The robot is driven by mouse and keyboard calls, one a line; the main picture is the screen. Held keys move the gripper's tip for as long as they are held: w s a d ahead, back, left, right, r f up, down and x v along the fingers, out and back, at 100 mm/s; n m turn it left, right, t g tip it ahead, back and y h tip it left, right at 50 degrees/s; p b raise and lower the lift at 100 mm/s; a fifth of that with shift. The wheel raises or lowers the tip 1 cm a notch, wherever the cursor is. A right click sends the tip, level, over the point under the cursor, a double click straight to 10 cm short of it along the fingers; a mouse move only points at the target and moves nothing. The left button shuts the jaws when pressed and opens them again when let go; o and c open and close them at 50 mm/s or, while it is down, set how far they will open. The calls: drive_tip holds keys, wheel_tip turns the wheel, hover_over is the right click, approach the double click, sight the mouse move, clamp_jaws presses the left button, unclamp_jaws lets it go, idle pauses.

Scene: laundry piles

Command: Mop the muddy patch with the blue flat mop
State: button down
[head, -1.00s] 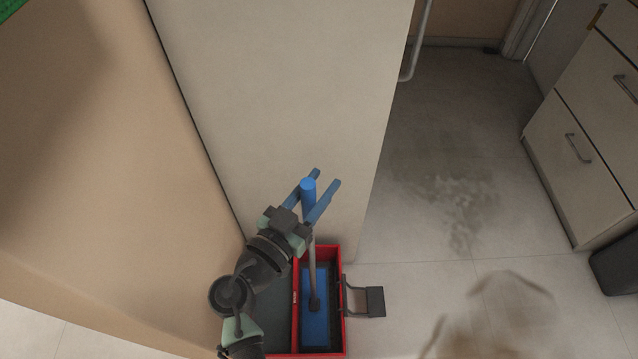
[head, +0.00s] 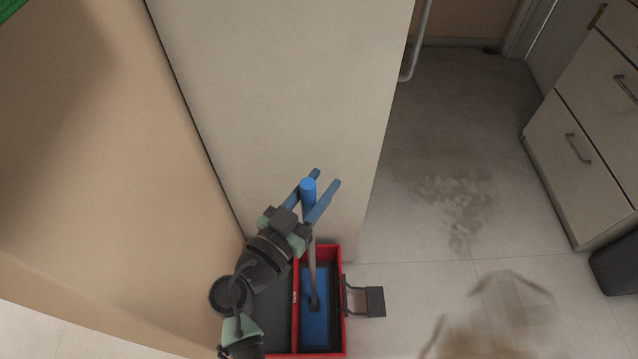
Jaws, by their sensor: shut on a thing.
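The blue flat mop (head: 320,330) stands upright with its blue flat head in the right part of a red bucket (head: 342,328). Its grey pole rises to a blue grip (head: 308,190). My gripper (head: 325,178) has its two blue fingers on either side of this grip and is shut on it. A dark grey-brown muddy patch (head: 462,205) lies on the tiled floor to the right. Another brownish, blurry smear (head: 500,315) lies on the floor nearer the bottom edge.
A tall pale panel (head: 290,90) stands right behind the bucket. A dark pedal (head: 375,301) juts from the bucket's right side. White drawers (head: 580,150) and a black bin (head: 615,262) bound the floor at right. Tiled floor between is open.

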drive_tip(key=shift+r, duration=0.2)
wheel_tip(320, 180, up, 10)
drive_tip(key=p, duration=0.5)
drive_tip(key=shift+f, duration=0.1)
idle(0.3)
wheel_tip(320, 180, up, 10)
drive_tip(key=p, duration=0.5)
drive_tip(key=shift+p, duration=0.4)
drive_tip(key=shift+f+b, duration=0.1)
drive_tip(key=shift+b, duration=0.4)
